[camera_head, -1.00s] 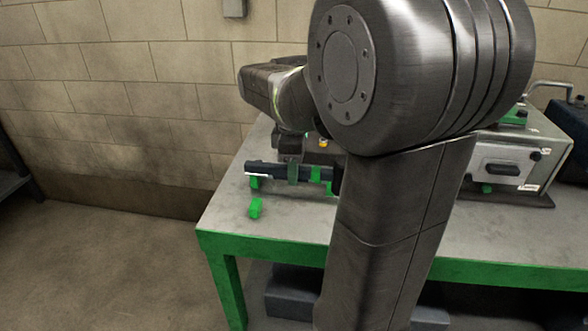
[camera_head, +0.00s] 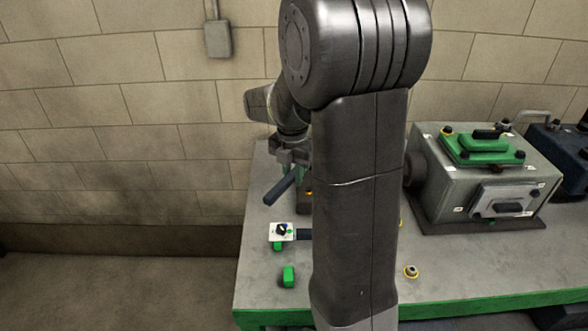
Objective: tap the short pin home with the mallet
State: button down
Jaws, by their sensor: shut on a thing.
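My gripper (camera_head: 290,163) is at the left part of the bench, partly hidden by my arm. It is shut on a dark, slanted bar (camera_head: 279,190), which looks like the mallet's handle. The bar's lower end points to the left, above the bench top. The mallet's head cannot be made out. The short pin cannot be made out either; my arm hides much of the middle of the bench.
A white plate with a dark knob (camera_head: 282,231) sits below the bar. A brass-coloured ring with a grey centre (camera_head: 410,271) lies right of my arm. A grey engine housing (camera_head: 450,190) with a green cover stands at right.

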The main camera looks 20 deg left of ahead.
jog(key=shift+w+a+r+n, duration=0.15)
jog(key=shift+w+a+n, duration=0.15)
jog(key=shift+n, duration=0.1)
jog(key=shift+f, duration=0.25)
notch_tip(320, 180, down, 5)
jog(key=b, duration=0.4)
jog(key=shift+r, duration=0.15)
